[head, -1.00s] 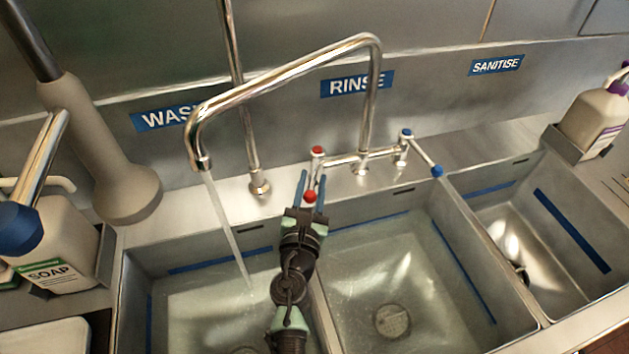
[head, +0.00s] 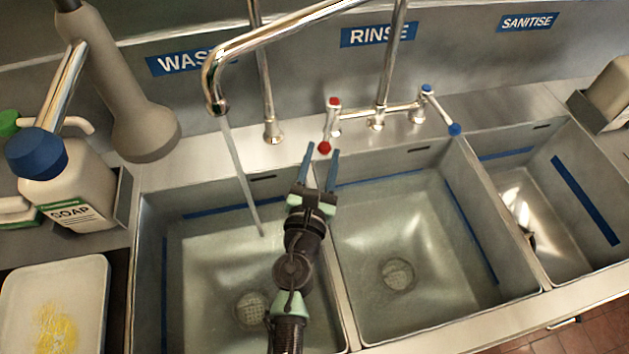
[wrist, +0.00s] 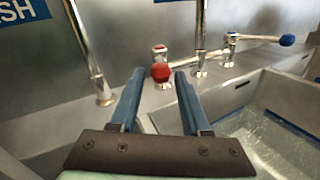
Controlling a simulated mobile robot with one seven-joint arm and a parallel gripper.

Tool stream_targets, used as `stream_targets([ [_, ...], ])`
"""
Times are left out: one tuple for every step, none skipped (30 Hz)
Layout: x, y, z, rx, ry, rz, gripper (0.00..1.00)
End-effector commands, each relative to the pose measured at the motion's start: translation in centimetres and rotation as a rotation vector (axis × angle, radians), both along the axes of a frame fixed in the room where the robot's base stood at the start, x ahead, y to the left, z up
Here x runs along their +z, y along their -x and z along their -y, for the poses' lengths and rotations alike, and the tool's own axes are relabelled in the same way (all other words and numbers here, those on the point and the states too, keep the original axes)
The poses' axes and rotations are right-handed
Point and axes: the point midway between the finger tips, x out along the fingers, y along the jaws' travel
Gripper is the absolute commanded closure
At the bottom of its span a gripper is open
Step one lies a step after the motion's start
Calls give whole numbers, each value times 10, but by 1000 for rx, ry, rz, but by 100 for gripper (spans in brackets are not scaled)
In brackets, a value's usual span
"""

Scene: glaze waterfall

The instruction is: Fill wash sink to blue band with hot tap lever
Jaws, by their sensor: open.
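The hot tap lever (head: 329,122) has a red knob and points forward and down from the mixer. My gripper (head: 323,156) is open below it, fingers apart, with the red knob in line with the gap at the fingertips. The wrist view shows the red knob (wrist: 161,73) between the blue fingertips; contact cannot be told. Water runs from the spout (head: 214,97) into the wash sink (head: 152,250). The water (head: 212,258) in it appears below the blue band (head: 228,209) on the back wall, with the drain visible through it. My arm hides part of the sink.
The rinse sink (head: 398,225) holds water; the sanitise sink (head: 560,215) is to its right. The blue-knobbed cold lever (head: 442,111) sits right of the hot one. A soap bottle (head: 72,190) and a tray with a yellow sponge-like patch (head: 92,272) are at left. An upright pipe (head: 264,90) stands behind.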

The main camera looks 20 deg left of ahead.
Motion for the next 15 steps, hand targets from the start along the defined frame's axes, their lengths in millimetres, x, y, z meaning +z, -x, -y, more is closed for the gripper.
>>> stream_targets([
  [-2, 12, 2, 0, -1, -2, 53],
  [-2, 17, 3, 0, -1, -2, 53],
  [-2, 25, 4, 0, 0, -2, 53],
  [-2, 30, 4, 1, 0, -2, 53],
  [-2, 35, 5, 1, 0, -2, 53],
  [-3, 42, 6, 1, 1, -2, 53],
  [-2, 46, 7, 1, 1, -1, 53],
  [-2, 50, 8, 1, 1, -2, 53],
  [-2, 55, 8, 1, 1, -1, 53],
  [-2, 58, 9, 1, 1, -2, 53],
  [-2, 61, 10, 1, 1, 0, 53],
  [-2, 64, 10, 1, 1, -1, 53],
  [-1, 66, 11, 1, 1, -1, 53],
  [-1, 67, 11, 1, 1, 0, 53],
  [0, 69, 11, 1, 1, 1, 53],
])
